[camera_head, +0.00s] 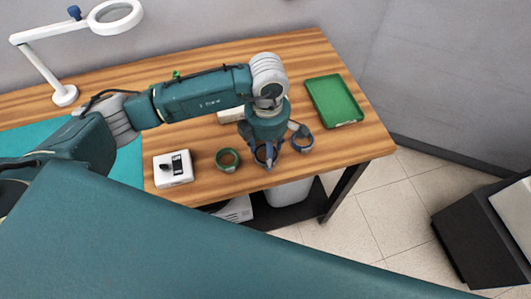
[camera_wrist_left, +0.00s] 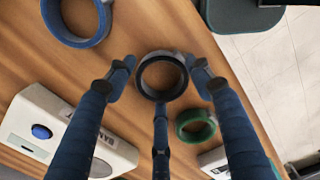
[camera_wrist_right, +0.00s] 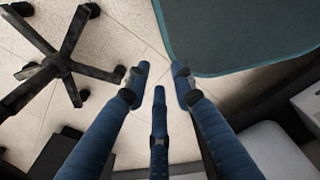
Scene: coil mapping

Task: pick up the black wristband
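The black wristband (camera_wrist_left: 141,80) is a dark ring lying flat on the wooden table, near the middle of the left wrist view. In the head view the black wristband (camera_head: 259,155) is partly hidden by my left gripper (camera_head: 267,157). My left gripper, also in the left wrist view (camera_wrist_left: 163,74), points down with its fingers spread around the band, and nothing is held. I cannot tell whether a finger touches the band. My right gripper (camera_wrist_right: 160,76) has its fingers apart and empty over the floor; it is not in the head view.
A green ring (camera_head: 219,160) lies left of the black band and a blue ring (camera_head: 311,142) right of it, both close. A white box (camera_head: 173,180) and a green tray (camera_head: 333,98) are on the table. A lamp (camera_head: 48,75) stands at the back left. A wheeled chair base (camera_wrist_right: 62,65) is below my right arm.

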